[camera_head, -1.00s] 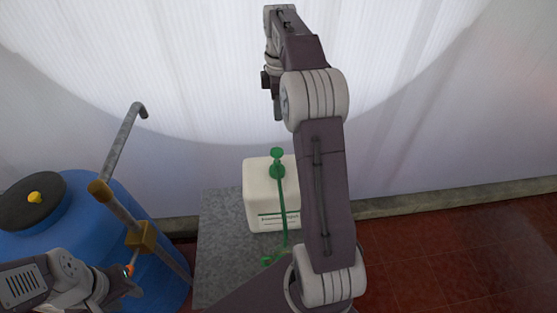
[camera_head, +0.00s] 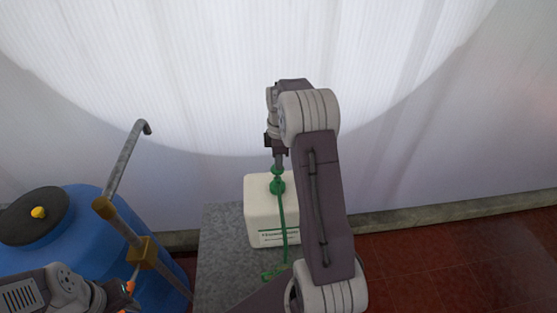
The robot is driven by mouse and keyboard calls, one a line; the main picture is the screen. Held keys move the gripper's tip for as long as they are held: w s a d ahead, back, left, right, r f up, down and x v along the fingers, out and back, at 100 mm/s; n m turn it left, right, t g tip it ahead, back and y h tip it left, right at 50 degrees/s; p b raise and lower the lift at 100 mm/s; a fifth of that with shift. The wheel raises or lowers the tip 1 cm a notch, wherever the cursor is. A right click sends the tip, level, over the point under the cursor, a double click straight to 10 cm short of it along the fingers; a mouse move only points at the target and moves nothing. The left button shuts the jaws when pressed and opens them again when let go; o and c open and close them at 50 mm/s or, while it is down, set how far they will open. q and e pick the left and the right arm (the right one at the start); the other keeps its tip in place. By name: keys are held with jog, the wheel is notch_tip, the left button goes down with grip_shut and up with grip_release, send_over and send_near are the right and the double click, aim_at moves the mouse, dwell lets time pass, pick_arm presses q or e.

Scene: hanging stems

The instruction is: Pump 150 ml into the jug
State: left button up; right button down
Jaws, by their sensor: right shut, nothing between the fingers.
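A white canister (camera_head: 262,218) with a green label stands on a grey stone block. A green pump (camera_head: 277,182) is on its top, and a green tube (camera_head: 283,225) runs down its front from the pump. My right gripper (camera_head: 279,166) points down at the top of the pump head, shut with nothing held. I cannot tell whether it touches the head. My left gripper (camera_head: 131,288) is at the lower left beside the blue barrel; whether its fingers are open is unclear. No jug can be made out; my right arm hides part of the block.
A blue barrel (camera_head: 75,235) with a black lid (camera_head: 34,215) stands at the left, with a grey bent pipe (camera_head: 125,160) and brass fittings beside it. The grey block (camera_head: 218,250) has bare surface left of the canister. A pale wall is behind, red tiles at right.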

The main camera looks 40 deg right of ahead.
aim_at(277, 173)
jog(key=shift+f, duration=0.1)
notch_tip(277, 173, down, 4)
jog(key=shift+r+b, duration=0.2)
jog(key=shift+b, duration=0.95)
jog(key=shift+s+a+r, duration=0.1)
jog(key=shift+s, duration=0.1)
